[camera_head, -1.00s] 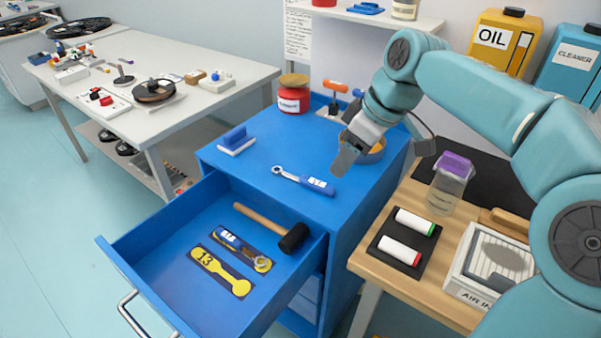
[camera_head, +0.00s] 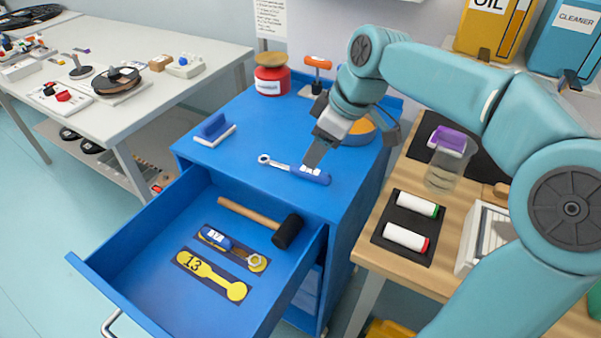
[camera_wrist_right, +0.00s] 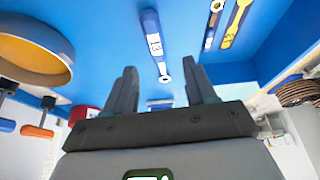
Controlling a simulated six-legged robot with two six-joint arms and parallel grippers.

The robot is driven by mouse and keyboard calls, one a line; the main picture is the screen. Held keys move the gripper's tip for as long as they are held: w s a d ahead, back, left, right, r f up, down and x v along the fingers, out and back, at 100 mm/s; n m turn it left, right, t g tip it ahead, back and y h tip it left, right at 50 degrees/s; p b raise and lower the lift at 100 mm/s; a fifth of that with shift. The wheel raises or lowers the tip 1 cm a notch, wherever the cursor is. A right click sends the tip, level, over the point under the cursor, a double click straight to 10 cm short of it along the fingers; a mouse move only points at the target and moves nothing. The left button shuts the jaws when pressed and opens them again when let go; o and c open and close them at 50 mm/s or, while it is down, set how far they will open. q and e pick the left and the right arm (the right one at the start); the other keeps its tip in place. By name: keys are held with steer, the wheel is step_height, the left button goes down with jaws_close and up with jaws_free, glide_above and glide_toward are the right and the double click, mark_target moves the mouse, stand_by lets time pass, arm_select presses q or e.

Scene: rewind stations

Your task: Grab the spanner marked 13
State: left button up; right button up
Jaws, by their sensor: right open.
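A spanner (camera_head: 309,175) with a blue handle, white label and metal ring end lies on the blue cabinet top. In the right wrist view the spanner (camera_wrist_right: 152,32) lies beyond the fingertips, its label seeming to read 13. My right gripper (camera_head: 315,154) is open and empty above the spanner, covering part of its handle in the head view. In the right wrist view the open jaws (camera_wrist_right: 160,68) have the spanner's ring end between their tips in the picture. The open drawer holds a bare yellow outline marked 13 (camera_head: 212,275) and another blue-handled spanner (camera_head: 217,239). My left gripper is not in view.
A mallet (camera_head: 287,231) lies in the drawer (camera_head: 130,272). On the cabinet top (camera_head: 235,165) stand a blue-handled block (camera_head: 214,127), a red jar (camera_head: 271,78) and a round orange bowl (camera_head: 362,131). A wooden table (camera_head: 386,251) with two white rolls stands at right.

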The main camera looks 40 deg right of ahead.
mark_target(306, 169)
steer(key=shift+x, duration=0.8)
steer(key=shift+d+b+x, duration=0.15)
steer(key=shift+b+x, duration=0.1)
steer(key=shift+x, duration=1.05)
steer(key=shift+d+b+x, duration=0.1)
steer(key=shift+b+x, duration=0.1)
steer(key=shift+x, duration=1.05)
steer(key=shift+f, duration=0.15)
jaws_close()
